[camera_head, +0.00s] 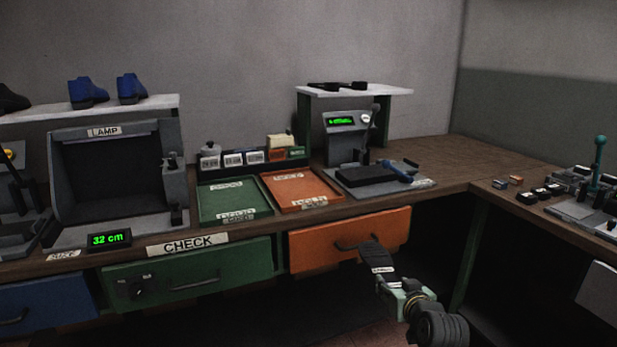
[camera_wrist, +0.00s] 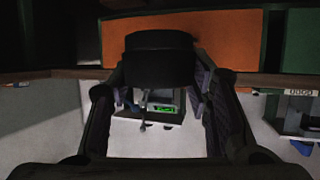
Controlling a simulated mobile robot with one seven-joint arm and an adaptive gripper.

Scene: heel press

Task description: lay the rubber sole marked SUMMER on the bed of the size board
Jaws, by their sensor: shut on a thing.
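My gripper (camera_head: 383,284) is shut on a dark sole (camera_head: 376,256), held up in front of the orange drawer, below the bench top. In the wrist view the dark sole (camera_wrist: 160,55) sits between the fingertips of my gripper (camera_wrist: 160,92). A pale label shows at its lower end in the head view; its print is too small to read, so I cannot confirm SUMMER. No board is readably marked as the size board.
A green tray (camera_head: 228,199) and an orange tray (camera_head: 296,190) lie left of the machine. A shelf (camera_head: 352,91) with dark flat items stands above it. The LAMP box (camera_head: 104,172) is farther left. A teal-levered device (camera_head: 599,165) is at right. The bench corner (camera_head: 455,165) is clear.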

